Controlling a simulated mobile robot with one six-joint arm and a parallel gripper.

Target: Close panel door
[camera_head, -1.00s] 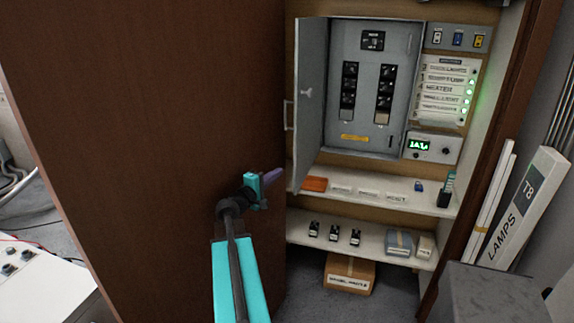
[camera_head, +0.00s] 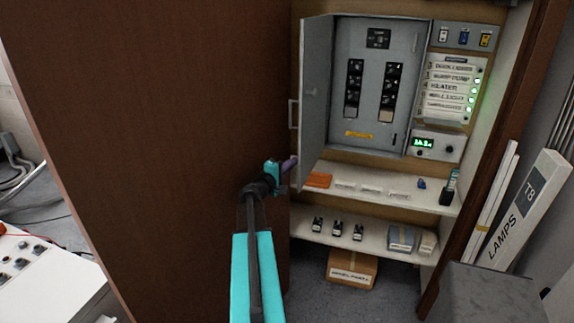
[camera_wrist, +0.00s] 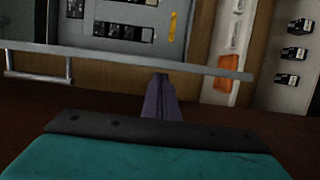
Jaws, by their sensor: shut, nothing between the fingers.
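The grey panel door (camera_head: 315,105) stands open at the left of the grey breaker panel (camera_head: 372,90), swung out toward me. In the wrist view the door (camera_wrist: 110,55) shows edge-on as a long grey bar, with its handle at the left. My gripper (camera_head: 290,164) is shut and empty, just left of the door's lower edge. In the wrist view the purple fingers (camera_wrist: 160,82) are together and point at the door's edge. I cannot tell whether they touch it.
A large brown cabinet door (camera_head: 150,130) stands open to the left, close behind my arm. Below the panel is a shelf (camera_head: 430,198) with an orange item (camera_head: 319,180) and labels. A LAMPS box (camera_head: 525,210) leans at the right.

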